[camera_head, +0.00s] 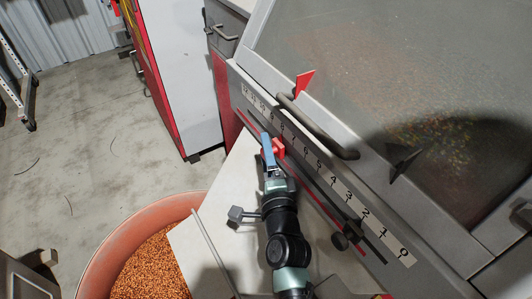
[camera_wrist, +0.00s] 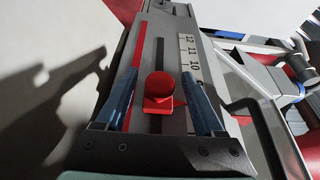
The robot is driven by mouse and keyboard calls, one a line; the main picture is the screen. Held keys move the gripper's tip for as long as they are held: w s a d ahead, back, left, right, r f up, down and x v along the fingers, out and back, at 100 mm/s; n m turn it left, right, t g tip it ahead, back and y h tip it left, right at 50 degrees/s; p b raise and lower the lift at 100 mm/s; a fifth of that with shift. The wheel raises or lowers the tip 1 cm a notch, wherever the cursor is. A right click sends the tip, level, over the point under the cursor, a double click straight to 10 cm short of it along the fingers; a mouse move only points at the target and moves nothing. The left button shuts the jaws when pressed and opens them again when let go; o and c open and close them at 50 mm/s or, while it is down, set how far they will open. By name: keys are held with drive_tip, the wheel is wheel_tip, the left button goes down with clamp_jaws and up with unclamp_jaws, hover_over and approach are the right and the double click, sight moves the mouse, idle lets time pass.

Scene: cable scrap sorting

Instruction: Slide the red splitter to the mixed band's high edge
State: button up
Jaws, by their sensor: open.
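The red splitter's knob (camera_head: 279,148) sits on the slotted rail beside the numbered scale (camera_head: 325,165), near the 7 to 8 marks. In the wrist view the red knob (camera_wrist: 159,90) stands in the dark slot, with 12, 11 and 10 further up the scale. My gripper (camera_head: 268,148) is open, its blue fingers on either side of the knob; the wrist view also shows my gripper (camera_wrist: 160,78) around it with gaps. A red pointer (camera_head: 304,83) stands at the deck edge above. Mixed coloured grains (camera_head: 445,132) lie on the deck, partly in shadow; the band's exact edges are unclear.
A black knob (camera_head: 340,241) sits lower on the rail, and a black pointer (camera_head: 402,162) stands at the deck. A bar handle (camera_head: 318,127) runs close beside the scale. An orange tub (camera_head: 105,258) of granules stands at the lower left.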

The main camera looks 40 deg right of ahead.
clamp_jaws()
idle(0.4)
idle(1.0)
